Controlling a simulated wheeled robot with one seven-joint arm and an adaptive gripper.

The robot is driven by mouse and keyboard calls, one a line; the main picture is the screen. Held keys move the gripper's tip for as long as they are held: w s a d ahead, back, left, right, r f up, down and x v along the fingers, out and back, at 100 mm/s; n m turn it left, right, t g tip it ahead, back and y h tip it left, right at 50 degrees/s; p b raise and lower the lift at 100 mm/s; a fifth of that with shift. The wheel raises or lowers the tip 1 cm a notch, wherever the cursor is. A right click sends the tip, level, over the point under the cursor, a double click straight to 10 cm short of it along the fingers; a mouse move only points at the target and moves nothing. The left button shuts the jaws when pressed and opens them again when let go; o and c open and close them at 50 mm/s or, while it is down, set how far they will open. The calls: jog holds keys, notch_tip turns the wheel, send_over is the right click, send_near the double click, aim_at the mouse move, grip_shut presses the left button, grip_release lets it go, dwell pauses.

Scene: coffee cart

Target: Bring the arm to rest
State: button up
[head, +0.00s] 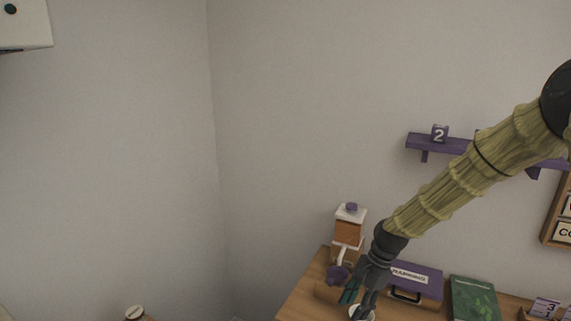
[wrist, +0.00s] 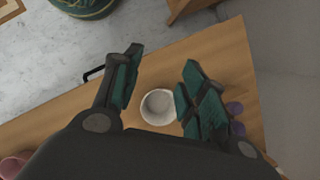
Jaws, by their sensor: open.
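My gripper (head: 357,296) is at the end of my arm, which reaches down from the right in the head view. In the wrist view my gripper (wrist: 160,82) is open, with its two green-padded fingers apart and nothing between the pads. A white round cup or bowl (wrist: 158,106) stands on the wooden counter (wrist: 220,50) below and between the fingers. In the head view the white cup (head: 368,314) is mostly hidden behind the gripper. I cannot tell how far the fingers are above it.
A white and orange dispenser (head: 348,230) stands left of the gripper. A purple case (head: 420,278) and a green book (head: 474,298) lie to the right. A purple shelf (head: 440,146) holding a "2" block (head: 439,134) is on the wall behind. The left wall side is free.

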jog(key=s+f+n+h, duration=0.1)
jog(key=s+f+n, duration=0.2)
jog(key=s+f, duration=0.9)
jog(key=s+d+f+n+h+b, duration=0.1)
jog(key=s+f+n, duration=0.4)
jog(key=s+f, duration=0.5)
jog(key=s+d+f+n+t+h+b, duration=0.1)
jog(key=s+d+f+n+h+b, duration=0.1)
jog(key=s+f, duration=0.8)
jog(key=s+n+b, duration=0.1)
jog(key=s+n, duration=0.1)
jog(key=s, duration=0.6)
jog(key=shift+d+n+b, duration=0.3)
jog(key=shift+d+n, duration=0.05)
jog(key=shift+n, duration=0.05)
dwell(0.7)
